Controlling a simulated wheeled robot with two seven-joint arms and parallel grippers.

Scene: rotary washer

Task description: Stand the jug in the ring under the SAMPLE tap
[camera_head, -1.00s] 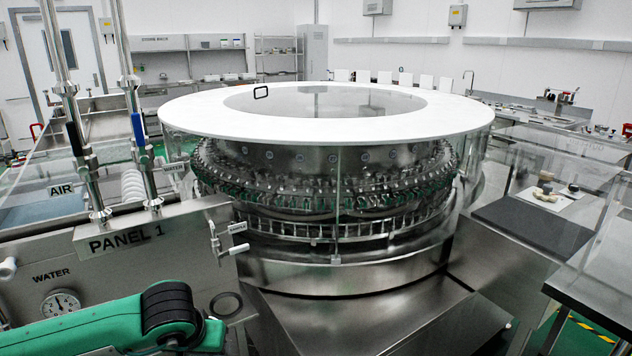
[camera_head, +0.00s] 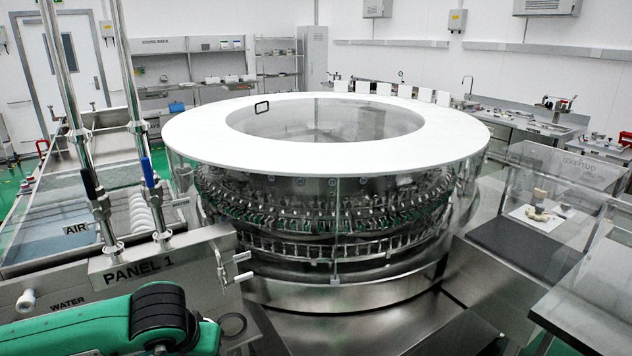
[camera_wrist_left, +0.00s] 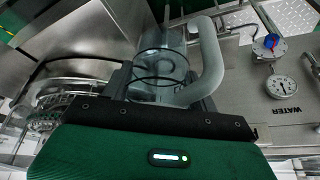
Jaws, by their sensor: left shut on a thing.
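My left gripper (camera_wrist_left: 163,92) is shut on the jug (camera_wrist_left: 168,66) in the left wrist view. The jug looks clear, with a thick grey curved handle on its right side. Dark loops cross the jug; I cannot tell whether they belong to it. In the head view, the SAMPLE tap (camera_head: 232,266) is on the right end of PANEL 1. A dark ring (camera_head: 233,325) lies below it, just right of my green left arm. My left gripper and the jug are hidden in the head view. The right gripper is out of view.
PANEL 1 (camera_head: 75,290) stands close at the left, with a gauge marked WATER (camera_wrist_left: 283,88) and upright pipes with AIR and WATER valves. The large round washer (camera_head: 330,200) stands just beyond. A bench with clear guards (camera_head: 500,245) is at the right.

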